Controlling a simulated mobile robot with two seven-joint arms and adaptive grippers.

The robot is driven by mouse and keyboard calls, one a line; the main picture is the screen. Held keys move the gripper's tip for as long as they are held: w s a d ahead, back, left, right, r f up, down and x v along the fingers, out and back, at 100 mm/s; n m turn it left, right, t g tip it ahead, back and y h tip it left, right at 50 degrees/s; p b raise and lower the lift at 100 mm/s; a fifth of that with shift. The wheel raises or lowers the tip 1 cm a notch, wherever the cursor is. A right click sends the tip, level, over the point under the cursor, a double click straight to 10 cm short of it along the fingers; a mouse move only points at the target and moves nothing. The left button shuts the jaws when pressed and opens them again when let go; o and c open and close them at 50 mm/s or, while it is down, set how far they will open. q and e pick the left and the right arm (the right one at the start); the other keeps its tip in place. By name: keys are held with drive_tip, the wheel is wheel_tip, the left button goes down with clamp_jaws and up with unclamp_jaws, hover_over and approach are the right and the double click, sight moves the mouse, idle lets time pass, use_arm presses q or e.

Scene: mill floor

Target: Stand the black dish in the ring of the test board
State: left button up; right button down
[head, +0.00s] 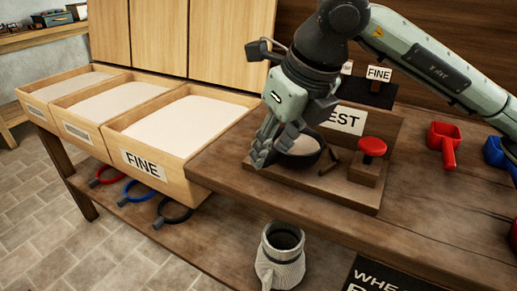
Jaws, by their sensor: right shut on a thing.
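The black dish (299,164) holds a pale powder and is low over the left part of the test board (335,194). My right gripper (267,150) comes down from above and is shut on the dish's left side. The dish looks about level. I cannot tell whether it touches the board. The ring is not clearly visible; the dish and gripper cover that part of the board. My left gripper is not in view.
Wooden bins of pale powder (142,158) stand left, the nearest labelled "FINE". A red scoop (443,142) and a blue scoop (495,152) lie right. A dark stand with a "FINE" card (379,74) is behind.

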drive_tip(key=shift+w+d, duration=0.5)
drive_tip(key=shift+d, duration=0.3)
drive_tip(key=shift+w+d+f, duration=0.1)
drive_tip(key=shift+w+d, duration=0.4)
drive_tip(key=shift+d, duration=0.25)
drive_tip(key=shift+f, duration=0.25)
drive_tip(key=shift+f+b, duration=0.2)
drive_tip(key=shift+b, duration=0.1)
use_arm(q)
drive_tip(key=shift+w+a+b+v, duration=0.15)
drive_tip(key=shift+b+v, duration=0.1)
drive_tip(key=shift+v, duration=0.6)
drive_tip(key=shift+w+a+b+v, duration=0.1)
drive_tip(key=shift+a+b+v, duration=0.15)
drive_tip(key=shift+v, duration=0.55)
use_arm(e)
drive_tip(key=shift+f, duration=0.45)
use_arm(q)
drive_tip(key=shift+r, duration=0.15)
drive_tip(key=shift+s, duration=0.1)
use_arm(e)
drive_tip(key=c, duration=0.9)
unclamp_jaws()
